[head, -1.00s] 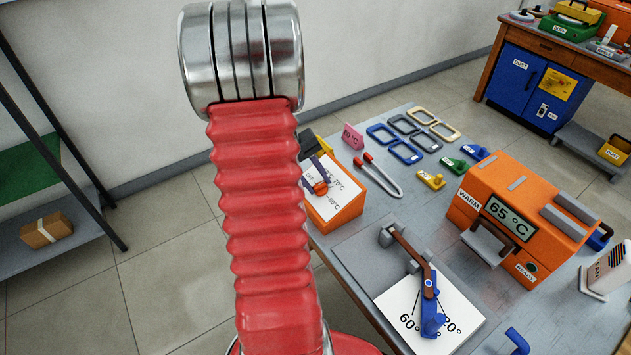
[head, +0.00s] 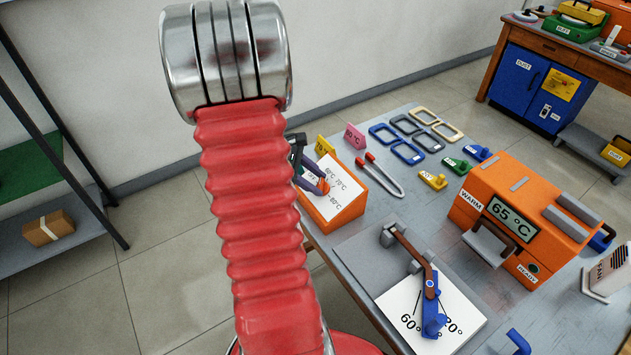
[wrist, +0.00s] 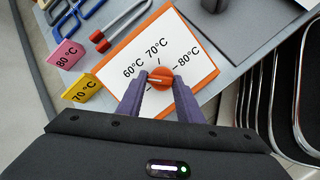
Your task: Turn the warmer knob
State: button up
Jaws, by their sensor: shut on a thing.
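The orange warmer knob (wrist: 160,88) sits on a white dial face marked 60, 70 and 80 °C, on an orange box (wrist: 203,93). A pale line on the knob lies roughly level in the wrist view. My gripper (wrist: 159,79) has its two purple fingers shut on the knob, one on each side. In the head view the knob (head: 323,187) shows beside the gripper (head: 319,180), partly hidden by my arm. The orange warmer (head: 525,212) stands to the right with a display reading 65 °C.
A pink 80 °C tag (wrist: 67,54) and a yellow 70 °C tag (wrist: 81,90) stand beside the dial box. Red-handled tongs (head: 380,174) lie close to its right. Eyeglass frames (head: 408,125) lie farther back.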

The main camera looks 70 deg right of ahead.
jog(key=n, duration=0.2)
jog(key=n+h, duration=0.1)
jog(key=n, duration=0.2)
jog(key=shift+w+a+f+n+t, duration=0.15)
jog(key=shift+a+f+n+t, duration=0.15)
jog(key=shift+n, duration=0.1)
jog(key=shift+a+n+t+h, duration=0.15)
jog(key=shift+n+t+h, duration=0.25)
jog(key=shift+n, duration=1.7)
jog(key=shift+f, duration=0.1)
jog(key=o, duration=1)
jog(key=shift+o, duration=0.2)
jog(key=shift+r, duration=0.3)
jog(key=shift+w+a+r, duration=0.2)
jog(key=shift+w+r, duration=0.1)
jog(key=shift+r, duration=0.2)
jog(key=v, duration=1.2)
jog(key=shift+a, duration=0.3)
